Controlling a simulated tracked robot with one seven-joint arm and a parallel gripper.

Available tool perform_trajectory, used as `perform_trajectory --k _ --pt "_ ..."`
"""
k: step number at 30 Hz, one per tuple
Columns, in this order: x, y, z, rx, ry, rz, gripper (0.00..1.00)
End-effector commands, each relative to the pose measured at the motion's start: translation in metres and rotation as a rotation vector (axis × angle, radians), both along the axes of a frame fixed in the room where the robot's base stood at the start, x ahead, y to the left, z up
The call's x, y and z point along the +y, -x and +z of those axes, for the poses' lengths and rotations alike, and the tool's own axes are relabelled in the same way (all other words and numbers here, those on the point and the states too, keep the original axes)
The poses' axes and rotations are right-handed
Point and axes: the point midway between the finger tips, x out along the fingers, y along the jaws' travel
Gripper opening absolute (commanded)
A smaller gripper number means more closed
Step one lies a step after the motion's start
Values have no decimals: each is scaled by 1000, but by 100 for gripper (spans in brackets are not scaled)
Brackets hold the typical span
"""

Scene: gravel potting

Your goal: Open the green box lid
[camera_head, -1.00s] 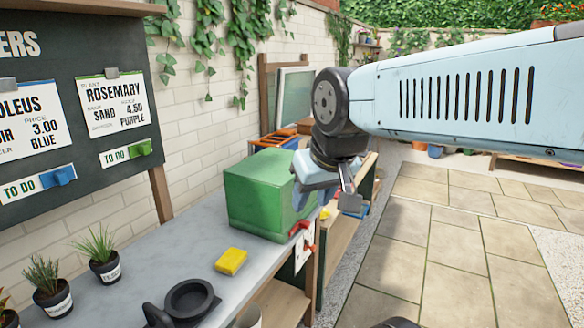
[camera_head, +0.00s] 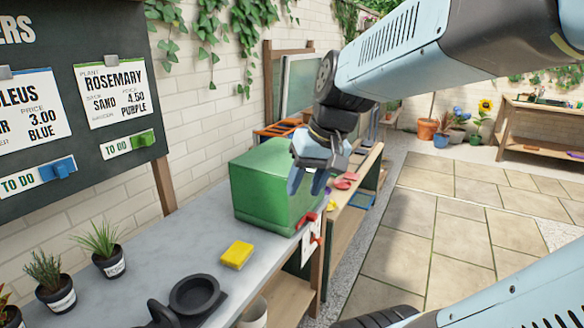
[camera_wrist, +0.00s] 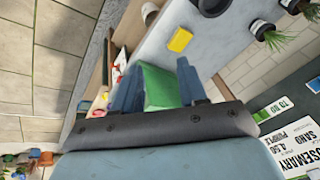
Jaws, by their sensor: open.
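The green box (camera_head: 268,190) stands at the far end of the grey bench, its lid down. It also shows in the wrist view (camera_wrist: 161,87), between my two fingers. My gripper (camera_head: 308,190) is open and empty, with its fingers pointing down at the box's right side in the head view. I cannot tell whether a finger touches the box. Part of the box's right side and top edge is hidden behind my gripper.
A yellow sponge (camera_head: 237,254) lies on the bench (camera_head: 190,240) before the box. Black dishes (camera_head: 194,294) and small potted plants (camera_head: 107,250) stand nearer. A chalkboard (camera_head: 75,110) stands at left. Shelving (camera_head: 345,215) with red and blue items is beyond the box.

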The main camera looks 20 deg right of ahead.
Motion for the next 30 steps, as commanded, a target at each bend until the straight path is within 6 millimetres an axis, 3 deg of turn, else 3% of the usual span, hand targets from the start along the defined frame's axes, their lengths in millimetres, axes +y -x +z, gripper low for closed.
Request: perform_trajectory --k 11,17,23,30 --pt "-32 -73 -25 131 -387 -115 42" --pt "-68 -114 -37 109 -600 -189 42" --pt "-121 -153 -54 25 -800 -281 42" --pt "-206 -186 -80 -149 -998 -408 42"
